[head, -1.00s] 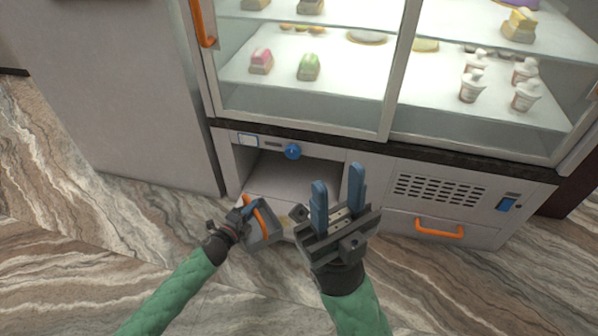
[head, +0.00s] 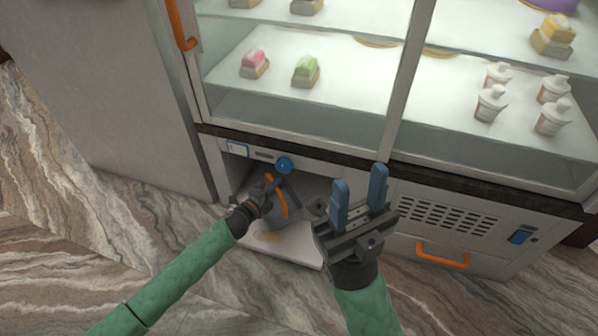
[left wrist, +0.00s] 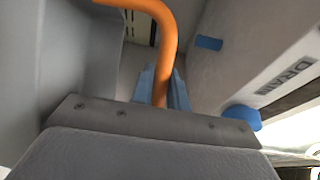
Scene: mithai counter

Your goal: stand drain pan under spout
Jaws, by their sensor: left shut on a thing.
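The drain pan (head: 293,203) is a grey box with an orange handle (head: 279,200). It is in the open bay under the display case, below the blue knob (head: 284,165). My left gripper (head: 271,188) is shut on the handle. The left wrist view shows the blue fingers around the handle (left wrist: 166,50), with the grey pan wall (left wrist: 75,60) at left. The knob (left wrist: 241,117) shows there beside a panel marked DRAIN (left wrist: 288,76). I cannot make out the spout opening, or whether the pan touches the bay floor. My right gripper (head: 359,195) is open and empty in front of the case.
The bay floor (head: 300,250) has a yellowish stain (head: 270,236) near its front. A vented panel (head: 445,212) with an orange handle (head: 442,254) is to the right. Glass shelves with sweets and white cups (head: 490,103) are above. A grey cabinet (head: 120,95) stands at left.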

